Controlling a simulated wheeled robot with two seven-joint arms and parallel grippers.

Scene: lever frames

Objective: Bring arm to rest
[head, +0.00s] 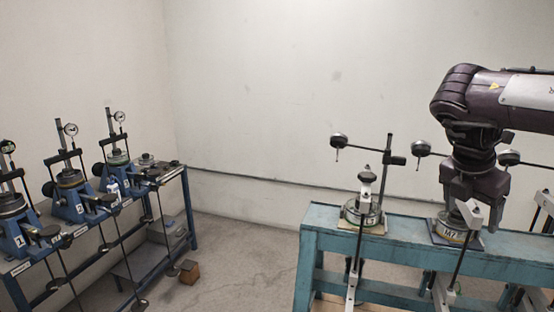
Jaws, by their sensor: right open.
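My right arm comes in from the right edge of the head view and bends down at its wrist. My right gripper (470,205) points down over a lever device (448,232) labelled 147 on the teal bench (322,222). The gripper is open, at the top of this device beside its white lever piece. Its fingertips are partly hidden, and I cannot tell whether they touch it. My left gripper is not in view.
A second device (362,212) with a dial gauge (338,141) stands left on the teal bench. A blue bench (185,207) with several numbered lever frames lines the left wall. A small wooden block (189,272) lies on the floor. Floor between the benches is mostly clear.

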